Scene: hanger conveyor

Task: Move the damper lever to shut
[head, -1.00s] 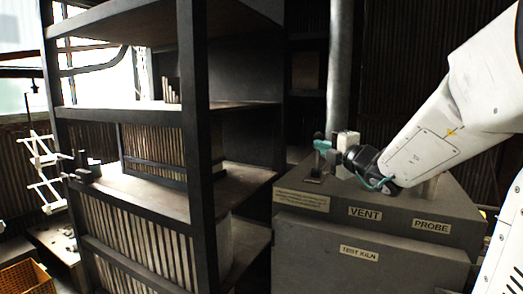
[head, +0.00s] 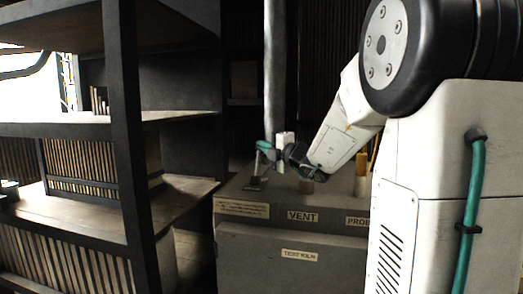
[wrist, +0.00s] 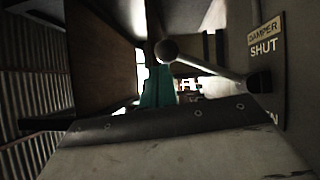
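The damper lever (wrist: 212,66) is a metal bar with a round knob (wrist: 166,50), running left and slightly up from a dark pivot (wrist: 259,82) in the wrist view. A plate reading DAMPER SHUT (wrist: 264,40) lies above the pivot; a letter N shows below it, the rest hidden. In the head view a dark lever base (head: 255,183) sits on the kiln top. My gripper (wrist: 158,72) has teal fingers that appear together and empty, close by the knob. Whether they touch the lever I cannot tell. In the head view my gripper (head: 264,147) is above the lever base.
The test kiln (head: 270,262) carries VENT (head: 303,216) and PROBE (head: 358,221) labels. A flue pipe (head: 275,80) rises behind it. A dark shelf rack (head: 128,150) stands close on the left. A yellowish post (head: 361,175) stands at the right of the kiln top.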

